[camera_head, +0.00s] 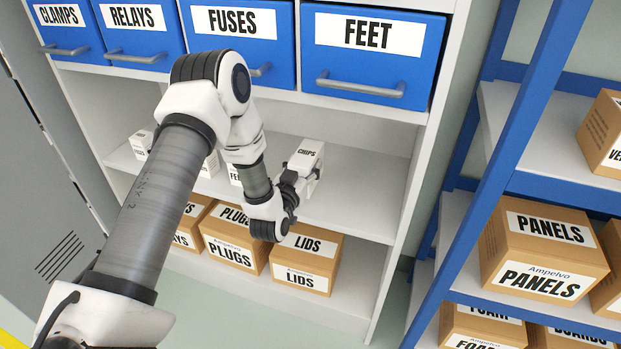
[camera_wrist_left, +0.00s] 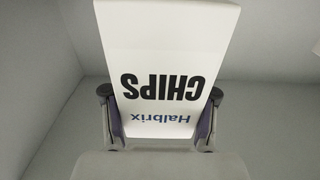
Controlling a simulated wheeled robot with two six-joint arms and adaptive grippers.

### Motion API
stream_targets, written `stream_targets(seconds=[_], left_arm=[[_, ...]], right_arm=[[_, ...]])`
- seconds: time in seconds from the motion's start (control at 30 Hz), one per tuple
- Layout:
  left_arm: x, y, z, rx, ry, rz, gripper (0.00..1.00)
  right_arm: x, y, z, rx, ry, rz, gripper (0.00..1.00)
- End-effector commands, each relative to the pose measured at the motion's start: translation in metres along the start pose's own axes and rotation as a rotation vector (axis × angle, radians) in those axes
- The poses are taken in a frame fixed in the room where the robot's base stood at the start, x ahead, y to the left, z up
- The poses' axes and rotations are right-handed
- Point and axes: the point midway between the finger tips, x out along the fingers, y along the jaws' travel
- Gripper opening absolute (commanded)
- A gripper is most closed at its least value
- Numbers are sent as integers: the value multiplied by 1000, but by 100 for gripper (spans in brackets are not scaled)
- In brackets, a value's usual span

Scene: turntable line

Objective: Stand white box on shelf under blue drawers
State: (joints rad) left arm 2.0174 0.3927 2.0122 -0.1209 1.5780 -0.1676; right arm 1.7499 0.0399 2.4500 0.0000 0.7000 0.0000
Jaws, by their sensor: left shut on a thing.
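A white box (camera_head: 309,157) labelled CHIPS is at the right part of the white shelf (camera_head: 355,205) under the blue drawers (camera_head: 370,50). My left gripper (camera_head: 291,188) is shut on this box. In the left wrist view the box (camera_wrist_left: 165,60) sits between the two fingers of the gripper (camera_wrist_left: 160,115), with CHIPS and Halbrix upside down. The box looks upright, but I cannot tell whether its base touches the shelf. My right gripper is not in view.
Other white boxes (camera_head: 143,141) stand on the same shelf to the left, partly hidden by my arm. Brown PLUGS (camera_head: 232,236) and LIDS (camera_head: 307,258) cartons sit on the level below. A blue-framed rack (camera_head: 520,150) with brown cartons stands right. The shelf right of the box is bare.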

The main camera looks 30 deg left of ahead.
Motion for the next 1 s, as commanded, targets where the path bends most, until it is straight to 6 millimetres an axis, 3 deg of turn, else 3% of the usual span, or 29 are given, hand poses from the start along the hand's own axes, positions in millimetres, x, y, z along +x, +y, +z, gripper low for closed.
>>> stream_targets(seconds=[0.1, 0.37, 0.73, 0.77, 0.8, 0.83, 1.0], left_arm=[[12, 16, 2, 2, 1, 1, 6], [14, 18, 37, 1, -2, 0, 6], [14, 17, 42, 0, -1, 0, 6], [14, 17, 41, 0, -2, 0, 68], [14, 17, 41, 0, -2, 0, 83], [14, 17, 41, 0, -2, 0, 86], [14, 17, 41, 0, -2, 0, 86]], right_arm=[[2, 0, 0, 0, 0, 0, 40], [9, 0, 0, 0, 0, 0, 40], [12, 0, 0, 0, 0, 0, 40], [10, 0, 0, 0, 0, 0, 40], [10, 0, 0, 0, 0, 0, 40], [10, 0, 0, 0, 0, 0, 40], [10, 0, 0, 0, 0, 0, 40]])
